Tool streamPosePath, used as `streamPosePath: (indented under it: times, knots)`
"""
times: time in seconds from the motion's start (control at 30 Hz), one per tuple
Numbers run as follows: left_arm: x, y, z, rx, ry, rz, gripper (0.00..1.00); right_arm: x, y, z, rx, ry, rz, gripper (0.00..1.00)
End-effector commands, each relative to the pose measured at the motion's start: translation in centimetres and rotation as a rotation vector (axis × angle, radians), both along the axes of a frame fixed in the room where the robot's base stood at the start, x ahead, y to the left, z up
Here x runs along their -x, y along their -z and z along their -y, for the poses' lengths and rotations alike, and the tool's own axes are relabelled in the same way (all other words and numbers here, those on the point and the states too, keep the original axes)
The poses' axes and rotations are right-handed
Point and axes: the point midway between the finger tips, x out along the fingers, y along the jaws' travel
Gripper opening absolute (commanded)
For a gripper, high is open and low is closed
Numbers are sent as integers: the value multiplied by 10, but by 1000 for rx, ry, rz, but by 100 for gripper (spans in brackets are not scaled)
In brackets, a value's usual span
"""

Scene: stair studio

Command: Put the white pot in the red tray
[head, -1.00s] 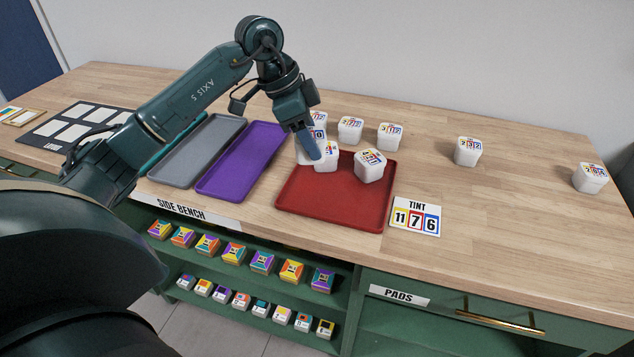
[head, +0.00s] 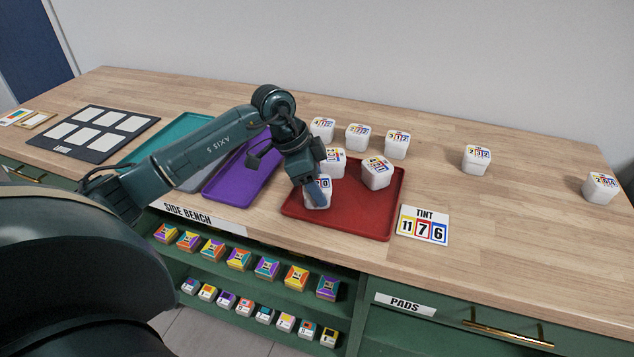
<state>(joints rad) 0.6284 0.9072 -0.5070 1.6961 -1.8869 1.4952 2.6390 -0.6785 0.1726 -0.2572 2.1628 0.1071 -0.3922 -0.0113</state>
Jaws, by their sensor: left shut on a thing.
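The red tray (head: 345,222) lies on the wooden bench. My left gripper (head: 318,192) is over the tray's front left part, shut on a white pot (head: 318,200) with a coloured number label. The held pot is at or just above the tray floor; I cannot tell if it touches. Two more white pots stand in the tray: one behind the held pot (head: 335,160) and one to its right (head: 376,173). The gripper hides part of the held pot. My right gripper is not in view.
Several other white pots stand behind and right of the tray, such as one at the far right (head: 601,187). A purple tray (head: 235,180) lies left of the red one. A TINT card (head: 424,226) lies to its right. The tray's front right is clear.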

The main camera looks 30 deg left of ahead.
Motion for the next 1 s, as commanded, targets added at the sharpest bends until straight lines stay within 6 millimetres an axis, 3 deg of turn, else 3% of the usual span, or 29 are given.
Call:
streamPosePath:
  times: [0.13, 0.17, 0.4, 0.73, 1.0]
  knots:
    - [0, 4, 0, 0, 0, 0, 28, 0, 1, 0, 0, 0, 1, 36]
    - [0, 3, 0, 0, 0, 0, 55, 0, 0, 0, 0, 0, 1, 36]
    - [0, 3, 0, 0, 0, 0, 75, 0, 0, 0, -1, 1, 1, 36]
    - [0, -4, -1, 0, -1, 2, 75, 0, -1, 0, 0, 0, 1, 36]
    - [11, -51, -17, -2, -2, 5, 75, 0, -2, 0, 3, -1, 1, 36]
